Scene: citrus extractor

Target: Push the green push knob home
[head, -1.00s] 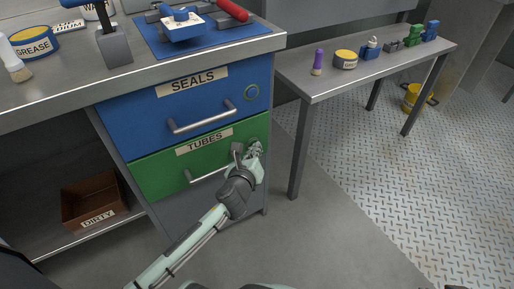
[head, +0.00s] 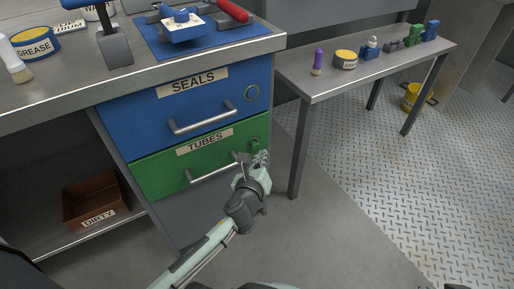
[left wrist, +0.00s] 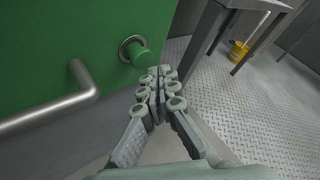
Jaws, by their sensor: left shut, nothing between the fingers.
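The green push knob (left wrist: 142,58) sits in a round metal collar on the front of the green TUBES drawer (left wrist: 60,40), and it stands out from the collar. It also shows in the head view (head: 253,146), at the right end of that drawer front, partly behind my gripper. My left gripper (left wrist: 158,74) is shut and empty, with its fingertips just right of and below the knob in the left wrist view. A small gap seems to lie between them; touch is hard to tell. It also shows in the head view (head: 262,157). My right gripper is not in view.
The TUBES drawer handle (head: 212,173) sticks out left of the knob. A side table (head: 395,62) stands to the right, and the floor between is clear.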

